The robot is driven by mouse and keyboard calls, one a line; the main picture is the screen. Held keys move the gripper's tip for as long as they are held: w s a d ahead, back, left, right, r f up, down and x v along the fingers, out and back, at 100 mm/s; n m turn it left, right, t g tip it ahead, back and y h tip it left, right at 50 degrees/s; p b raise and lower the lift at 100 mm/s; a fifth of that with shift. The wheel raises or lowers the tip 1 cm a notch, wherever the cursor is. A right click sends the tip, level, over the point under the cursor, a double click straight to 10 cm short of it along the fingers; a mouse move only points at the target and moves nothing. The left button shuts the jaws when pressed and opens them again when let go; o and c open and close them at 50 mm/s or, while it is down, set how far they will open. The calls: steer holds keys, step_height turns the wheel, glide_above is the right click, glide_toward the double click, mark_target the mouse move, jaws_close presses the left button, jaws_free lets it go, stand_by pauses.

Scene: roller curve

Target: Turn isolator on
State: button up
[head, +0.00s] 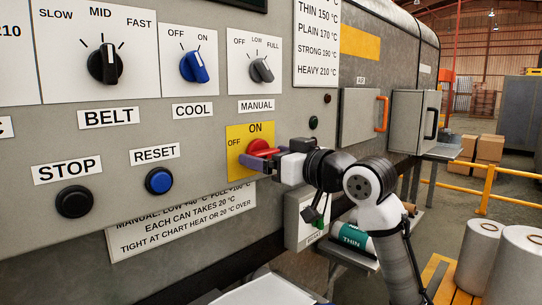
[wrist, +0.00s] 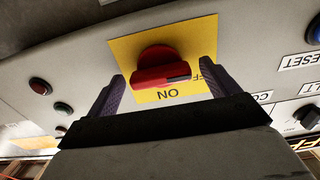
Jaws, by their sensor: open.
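The isolator is a red rotary knob (head: 258,146) on a yellow plate (head: 237,133) marked OFF at its left and ON at its top. In the wrist view the knob (wrist: 158,66) appears upside down, its bar lying roughly level and a dark mark on its end towards OFF. My gripper (head: 262,158) is at the plate. Its two purple fingers are apart, one on either side of the knob in the wrist view. I cannot tell whether either finger touches it. The fingers partly cover the plate in the head view.
The blue COOL knob (head: 194,67) and grey MANUAL knob (head: 262,70) sit above the isolator. The blue RESET button (head: 159,181) and black STOP button (head: 74,202) are to its left. Cabinet doors with an orange handle (head: 382,114) and a black handle stand at right.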

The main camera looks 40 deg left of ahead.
steer(key=c, duration=1)
